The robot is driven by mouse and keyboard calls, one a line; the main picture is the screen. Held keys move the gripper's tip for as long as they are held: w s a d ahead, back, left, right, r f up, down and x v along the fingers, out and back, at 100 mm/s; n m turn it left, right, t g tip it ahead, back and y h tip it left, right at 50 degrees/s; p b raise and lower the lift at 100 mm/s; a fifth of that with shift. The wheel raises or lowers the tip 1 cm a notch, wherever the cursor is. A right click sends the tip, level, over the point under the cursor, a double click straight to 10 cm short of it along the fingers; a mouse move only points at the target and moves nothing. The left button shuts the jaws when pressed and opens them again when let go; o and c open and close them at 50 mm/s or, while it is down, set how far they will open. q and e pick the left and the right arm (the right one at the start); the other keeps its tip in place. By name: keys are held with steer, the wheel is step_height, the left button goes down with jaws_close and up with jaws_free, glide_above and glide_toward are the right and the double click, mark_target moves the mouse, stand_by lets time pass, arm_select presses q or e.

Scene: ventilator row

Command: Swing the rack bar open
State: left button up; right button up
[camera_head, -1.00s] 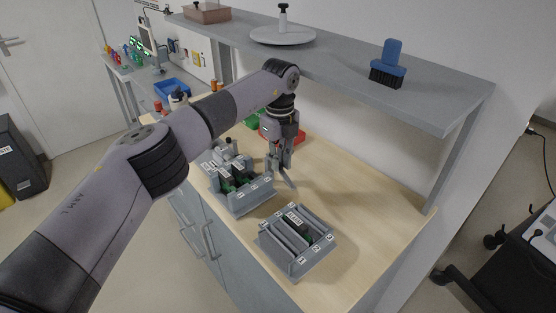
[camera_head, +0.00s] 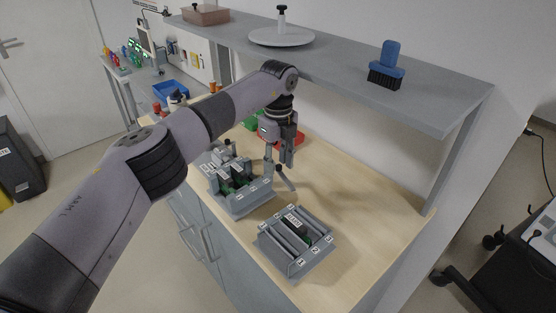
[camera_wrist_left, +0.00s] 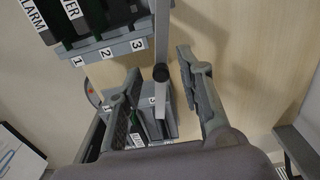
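The left rack (camera_head: 240,203) stands on the wooden bench and holds several green cards; it shows at the top of the left wrist view (camera_wrist_left: 124,48). A thin grey bar (camera_head: 287,181) sticks out past its right side. In the wrist view the bar (camera_wrist_left: 162,35) runs down the middle and carries a round black knob (camera_wrist_left: 161,73). My left gripper (camera_head: 279,163) is over the bar, pointing down. In the wrist view its fingers (camera_wrist_left: 158,82) are spread, one on each side of the bar, with gaps visible. My right gripper is not in view.
A second rack (camera_head: 315,261) with a labelled card stands at the front right of the bench. A red tray (camera_head: 298,138) lies behind my gripper. The grey shelf (camera_head: 440,100) hangs over the back. Bare bench (camera_head: 375,210) lies to the right.

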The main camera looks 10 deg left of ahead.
mark_target(278, 165)
arm_select(q)
step_height(278, 165, up, 8)
steer(key=shift+f, duration=0.25)
steer(key=shift+c, duration=0.4)
